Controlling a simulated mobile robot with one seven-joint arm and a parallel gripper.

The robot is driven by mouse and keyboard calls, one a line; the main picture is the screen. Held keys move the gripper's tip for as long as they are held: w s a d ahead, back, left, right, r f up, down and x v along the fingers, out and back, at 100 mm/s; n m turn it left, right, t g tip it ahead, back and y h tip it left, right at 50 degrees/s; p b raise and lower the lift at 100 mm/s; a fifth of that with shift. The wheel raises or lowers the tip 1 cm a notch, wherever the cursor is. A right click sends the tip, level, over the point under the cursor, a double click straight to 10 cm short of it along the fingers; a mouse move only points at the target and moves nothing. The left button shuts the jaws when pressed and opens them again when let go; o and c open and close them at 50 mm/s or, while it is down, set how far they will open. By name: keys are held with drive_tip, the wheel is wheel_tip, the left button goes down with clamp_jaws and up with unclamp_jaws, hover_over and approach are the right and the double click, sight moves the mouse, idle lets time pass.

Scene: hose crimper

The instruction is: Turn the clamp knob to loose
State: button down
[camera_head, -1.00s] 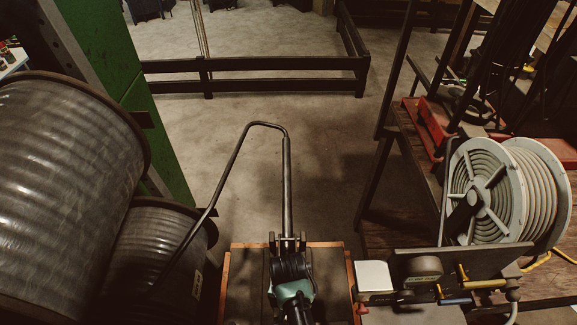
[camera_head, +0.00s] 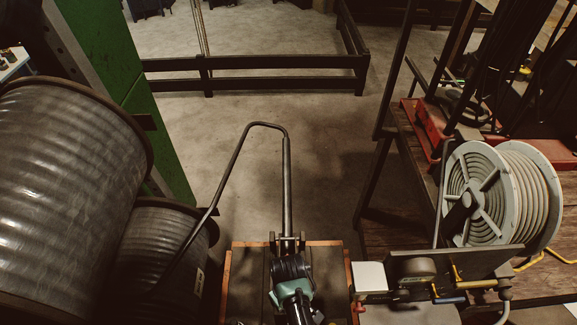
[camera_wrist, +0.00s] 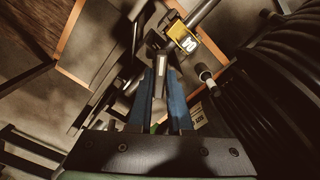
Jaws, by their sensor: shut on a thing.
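In the wrist view my gripper (camera_wrist: 159,82) has two blue fingers. They close on a narrow dark part with a pale grey face, which I take to be the clamp knob (camera_wrist: 160,88). The fingers hide most of its sides, and I cannot tell its turn position. A yellow block with pale marks (camera_wrist: 186,38) sits just beyond the fingertips. In the head view a black and teal assembly (camera_head: 291,287) stands at the bottom centre, at the foot of a tall bent metal lever (camera_head: 287,185). The fingers and the knob cannot be made out there.
Large dark hose drums (camera_head: 65,190) fill the left. A pale hose reel (camera_head: 475,205) and a bench with a white box (camera_head: 370,276) stand at the right. In the wrist view a small black-ended rod (camera_wrist: 204,73) lies close right of the fingers. Open floor lies beyond the lever.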

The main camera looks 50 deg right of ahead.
drive_tip(key=n, duration=0.5)
drive_tip(key=shift+n, duration=0.3)
drive_tip(key=n, duration=0.4)
drive_tip(key=shift+n+p, duration=0.4)
drive_tip(key=shift+n, duration=0.3)
drive_tip(key=c, duration=0.8)
unclamp_jaws()
drive_tip(key=shift+c, duration=0.2)
wheel_tip(320, 180, up, 13)
drive_tip(key=shift+b, duration=0.3)
drive_tip(key=shift+w, duration=0.1)
